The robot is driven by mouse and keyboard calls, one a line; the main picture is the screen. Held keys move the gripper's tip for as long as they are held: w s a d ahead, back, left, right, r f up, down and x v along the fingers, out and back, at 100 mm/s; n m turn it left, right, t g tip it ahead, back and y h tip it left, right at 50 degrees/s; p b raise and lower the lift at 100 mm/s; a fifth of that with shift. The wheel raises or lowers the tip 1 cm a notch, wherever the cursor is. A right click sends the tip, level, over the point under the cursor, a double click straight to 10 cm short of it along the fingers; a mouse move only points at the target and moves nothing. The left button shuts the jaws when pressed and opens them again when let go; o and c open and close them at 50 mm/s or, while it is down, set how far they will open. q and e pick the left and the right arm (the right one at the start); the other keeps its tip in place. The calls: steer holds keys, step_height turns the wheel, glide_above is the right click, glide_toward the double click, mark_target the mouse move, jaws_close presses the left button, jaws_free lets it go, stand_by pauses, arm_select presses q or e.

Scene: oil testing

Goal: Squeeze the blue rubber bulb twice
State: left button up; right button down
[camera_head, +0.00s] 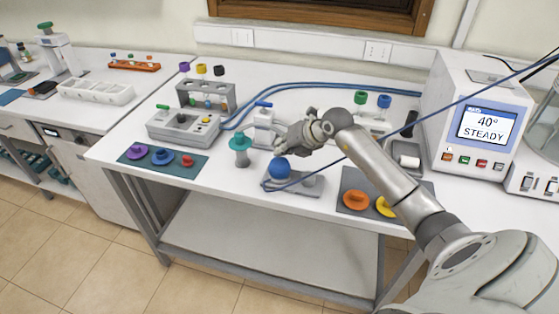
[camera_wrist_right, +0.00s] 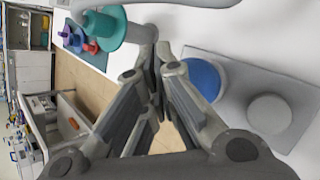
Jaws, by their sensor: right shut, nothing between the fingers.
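The blue rubber bulb (camera_head: 279,168) sits on a grey base plate (camera_head: 306,186) near the front edge of the table. My right gripper (camera_head: 282,149) is just above and behind the bulb, shut and empty. In the right wrist view the bulb (camera_wrist_right: 206,80) shows to the right of the shut fingers (camera_wrist_right: 159,62), partly hidden by one of them. Whether the fingers touch the bulb I cannot tell. My left gripper is not in view.
A teal-capped grey post (camera_head: 240,146) stands left of the bulb. A dark mat (camera_head: 352,179) with orange and yellow knobs lies to the right. A mat (camera_head: 140,166) with coloured knobs lies at the left. A heater display (camera_head: 485,125) reads 40° STEADY.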

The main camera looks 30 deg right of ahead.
mark_target(282, 159)
stand_by(0.3)
steer(key=shift+f+b, duration=0.3)
steer(key=shift+f, duration=0.1)
steer(key=shift+s+f+b, duration=0.1)
steer(key=shift+f+b, duration=0.6)
steer(key=shift+f, duration=0.3)
stand_by(0.8)
stand_by(0.3)
steer(key=shift+r+p, duration=1)
steer(key=shift+r, duration=0.4)
steer(key=shift+r+p, duration=1.75)
steer(key=shift+r, duration=0.8)
